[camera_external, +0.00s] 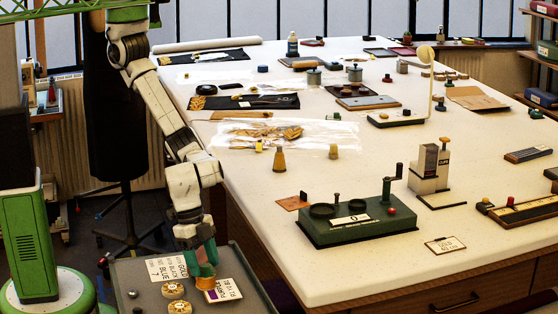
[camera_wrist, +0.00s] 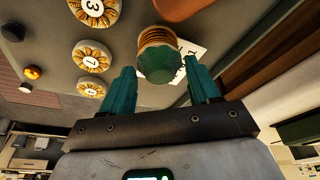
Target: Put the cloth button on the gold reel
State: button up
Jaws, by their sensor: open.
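My gripper (camera_external: 202,262) is low over the grey tray at the lower left, pointing down. In the wrist view its two teal fingers (camera_wrist: 160,88) are apart. A spool-shaped piece with gold-brown winding and a green end (camera_wrist: 160,66) lies in front of the gap between them; contact cannot be told. Yellow patterned round pieces with pale numbered centres lie to its left, one marked 3 (camera_wrist: 95,10) and one marked 1 (camera_wrist: 91,57); two show in the external view (camera_external: 173,290). Which piece is the cloth button or the gold reel cannot be told for certain.
Printed cards (camera_external: 166,269) lie on the tray (camera_external: 128,272). Small dark and pale balls (camera_external: 133,294) are at its left. The large white table (camera_external: 260,200) stands to the right, with a green device (camera_external: 350,228) near its front. My arm passes beside its left edge.

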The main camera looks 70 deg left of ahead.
jog(key=shift+r, duration=0.15)
jog(key=v, duration=1.2)
